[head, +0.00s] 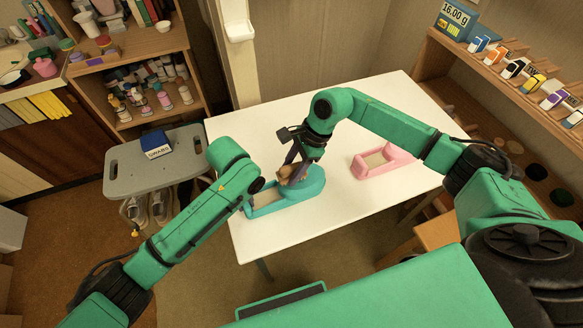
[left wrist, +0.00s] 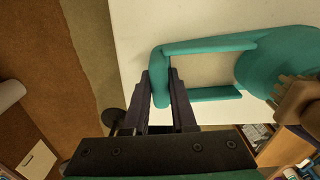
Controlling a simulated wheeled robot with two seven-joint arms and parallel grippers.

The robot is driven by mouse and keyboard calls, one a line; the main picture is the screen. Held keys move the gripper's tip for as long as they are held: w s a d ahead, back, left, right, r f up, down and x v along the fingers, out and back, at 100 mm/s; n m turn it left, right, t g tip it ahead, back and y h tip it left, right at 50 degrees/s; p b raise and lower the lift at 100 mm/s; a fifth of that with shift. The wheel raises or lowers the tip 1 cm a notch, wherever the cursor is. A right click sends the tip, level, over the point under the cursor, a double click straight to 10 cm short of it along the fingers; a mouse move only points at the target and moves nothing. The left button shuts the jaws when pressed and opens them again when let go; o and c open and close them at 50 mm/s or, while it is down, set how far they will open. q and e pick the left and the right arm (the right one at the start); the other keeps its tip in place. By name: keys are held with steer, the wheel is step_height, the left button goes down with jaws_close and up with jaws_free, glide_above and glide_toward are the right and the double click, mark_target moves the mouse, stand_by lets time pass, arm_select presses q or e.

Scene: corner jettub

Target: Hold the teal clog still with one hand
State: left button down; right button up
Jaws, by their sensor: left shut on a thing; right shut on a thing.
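The teal clog (head: 312,188) lies on the white table with its closed toe to the right and its open heel end to the left. My left gripper (head: 250,206) is at the heel end. In the left wrist view its fingers (left wrist: 160,100) are on either side of the clog's heel rim (left wrist: 158,62), shut on it. My right gripper (head: 293,160) is above the clog, shut on a brown brush (head: 285,174). The brush also shows in the left wrist view (left wrist: 300,104), its bristles at the teal toe. Whether they touch is hard to tell.
A pink clog (head: 372,163) lies on the white table (head: 370,100), right of the teal one. A grey cart (head: 130,178) with a blue swabs box (head: 156,145) stands left of the table. Shelves line both sides. The table's far part is clear.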

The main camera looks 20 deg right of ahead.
arm_select(q)
steer(key=shift+f, duration=0.1)
arm_select(e)
steer(key=shift+f, duration=0.7)
steer(key=shift+w+d+r, duration=0.1)
steer(key=shift+w+d, duration=0.1)
steer(key=shift+d, duration=0.8)
steer(key=shift+w+d, duration=0.15)
steer(key=shift+d, duration=0.85)
steer(key=shift+s+a+f, duration=0.15)
steer(key=shift+a, duration=0.65)
steer(key=shift+s+a+f, duration=0.1)
steer(key=shift+s+a, duration=0.05)
steer(key=shift+a, duration=0.6)
steer(key=shift+s+a+f, duration=0.15)
steer(key=shift+a, duration=0.3)
jaws_close()
steer(key=shift+r, duration=3.15)
